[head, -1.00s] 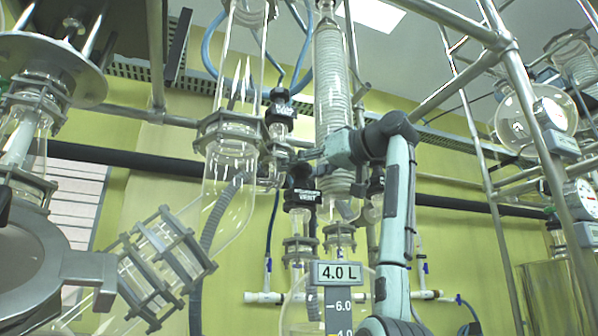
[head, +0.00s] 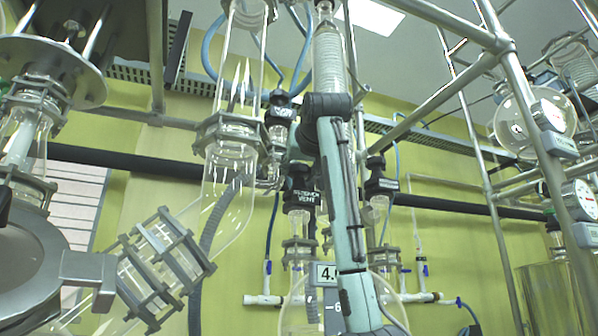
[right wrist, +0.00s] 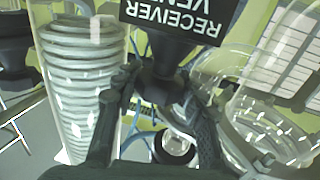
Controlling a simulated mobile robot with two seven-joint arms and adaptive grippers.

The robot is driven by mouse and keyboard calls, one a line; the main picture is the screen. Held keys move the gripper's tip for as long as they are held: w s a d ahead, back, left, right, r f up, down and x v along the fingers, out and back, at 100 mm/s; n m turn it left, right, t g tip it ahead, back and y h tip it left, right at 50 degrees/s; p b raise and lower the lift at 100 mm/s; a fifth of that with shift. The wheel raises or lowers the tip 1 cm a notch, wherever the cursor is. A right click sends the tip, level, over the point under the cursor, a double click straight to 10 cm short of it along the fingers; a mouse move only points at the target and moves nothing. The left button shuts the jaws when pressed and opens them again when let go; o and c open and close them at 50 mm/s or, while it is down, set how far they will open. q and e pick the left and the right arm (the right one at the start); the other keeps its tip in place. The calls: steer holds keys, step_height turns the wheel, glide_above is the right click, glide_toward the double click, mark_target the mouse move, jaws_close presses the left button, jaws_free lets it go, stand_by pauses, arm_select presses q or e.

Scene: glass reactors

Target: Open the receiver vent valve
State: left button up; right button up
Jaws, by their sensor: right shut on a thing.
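The receiver vent valve has a black knob (head: 297,176) with a black label reading "RECEIVER VENT", left of my right arm in the head view. In the right wrist view the label (right wrist: 185,18) is upside down at the top, with the black knob (right wrist: 165,58) below it. My right gripper (right wrist: 163,88) has its two dark fingers on either side of the knob and is shut on it. In the head view my right gripper (head: 302,147) is partly hidden by my own wrist. My left gripper is not in view.
A coiled glass condenser (right wrist: 82,80) stands close beside the gripper in the wrist view. A second black-capped valve (head: 378,180) is right of my arm. A glass tube with a clamp collar (head: 228,132) is to the left. Metal frame bars (head: 505,45) rise at right.

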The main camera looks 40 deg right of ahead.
steer(key=shift+n+t+y, duration=0.4)
steer(key=shift+n+y, duration=0.3)
steer(key=shift+y, duration=0.3)
steer(key=n+y, duration=0.1)
steer(key=y, duration=0.2)
steer(key=shift+d+n+t, duration=0.1)
steer(key=shift+n+t, duration=0.2)
steer(key=shift+n, duration=0.1)
steer(key=n+y+p, duration=0.1)
steer(key=n+y, duration=0.2)
steer(key=y, duration=0.1)
steer(key=shift+r+y, duration=0.15)
steer(key=shift+y, duration=0.25)
steer(key=shift+n+y, duration=0.7)
steer(key=shift+y, duration=0.4)
steer(key=shift+n+y, duration=0.5)
steer(key=shift+y, duration=0.1)
steer(key=o, duration=0.9)
steer(key=shift+a, duration=0.2)
steer(key=shift+o, duration=0.2)
steer(key=shift+s+d, duration=0.1)
